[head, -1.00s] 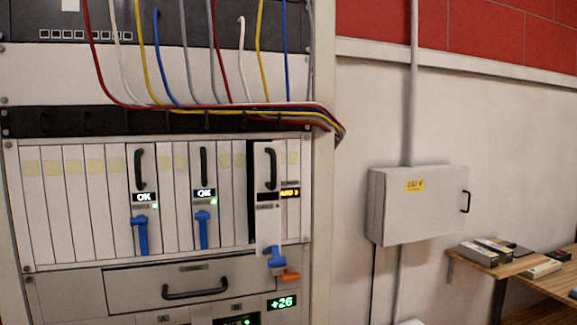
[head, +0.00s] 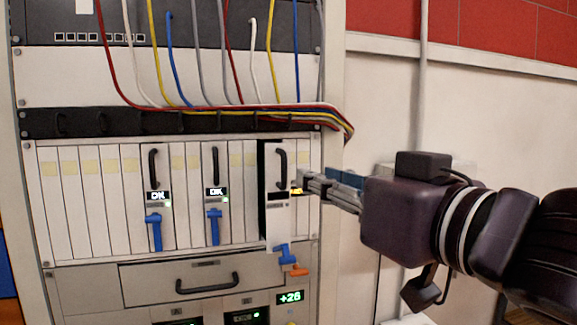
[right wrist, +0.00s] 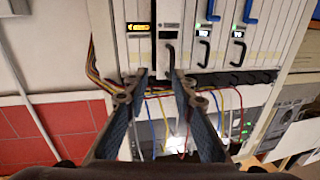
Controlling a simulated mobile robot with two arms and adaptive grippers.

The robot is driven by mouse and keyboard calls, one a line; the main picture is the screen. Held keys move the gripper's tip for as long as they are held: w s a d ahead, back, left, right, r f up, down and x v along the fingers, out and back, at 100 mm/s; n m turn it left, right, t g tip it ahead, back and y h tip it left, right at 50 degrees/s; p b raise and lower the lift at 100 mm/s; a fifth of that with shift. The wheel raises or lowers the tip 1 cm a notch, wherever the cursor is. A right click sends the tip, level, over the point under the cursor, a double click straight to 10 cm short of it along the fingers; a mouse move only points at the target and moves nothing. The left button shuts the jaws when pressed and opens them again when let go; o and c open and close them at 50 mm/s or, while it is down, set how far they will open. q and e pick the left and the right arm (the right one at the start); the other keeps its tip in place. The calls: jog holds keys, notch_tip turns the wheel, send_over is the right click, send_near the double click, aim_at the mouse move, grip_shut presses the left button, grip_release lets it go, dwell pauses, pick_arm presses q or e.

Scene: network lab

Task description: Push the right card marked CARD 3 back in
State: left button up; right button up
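The right card (head: 278,218) stands out from the rack in the head view, with a dark gap along its left side. It has a black handle (head: 281,168) and a blue lever (head: 286,254) hanging at its foot. My right gripper (head: 304,182) is beside the card's right edge, its fingertips over the amber display (head: 297,191), which is partly hidden. In the right wrist view the scene is upside down; my right gripper (right wrist: 160,78) is open and empty, its fingers apart near the card's handle (right wrist: 170,55). Contact cannot be told. My left gripper is out of view.
Two cards with OK displays (head: 158,197) and blue levers sit flush to the left. An orange tab (head: 299,271) is below the right card. Coloured cables (head: 300,109) run above the cards. A drawer (head: 207,276) is below. A wall box is mostly hidden behind my right arm.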

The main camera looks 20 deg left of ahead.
aim_at(286, 168)
jog(key=shift+n, duration=0.3)
jog(key=a+p, duration=0.1)
jog(key=w+a+p, duration=0.1)
jog(key=a, duration=0.1)
jog(key=w+a+p, duration=0.1)
jog(key=shift+a+r, duration=0.35)
jog(key=shift+a, duration=0.05)
jog(key=shift+w+a+f, duration=0.15)
jog(key=shift+w+a, duration=0.3)
jog(key=shift+w, duration=0.05)
grip_shut()
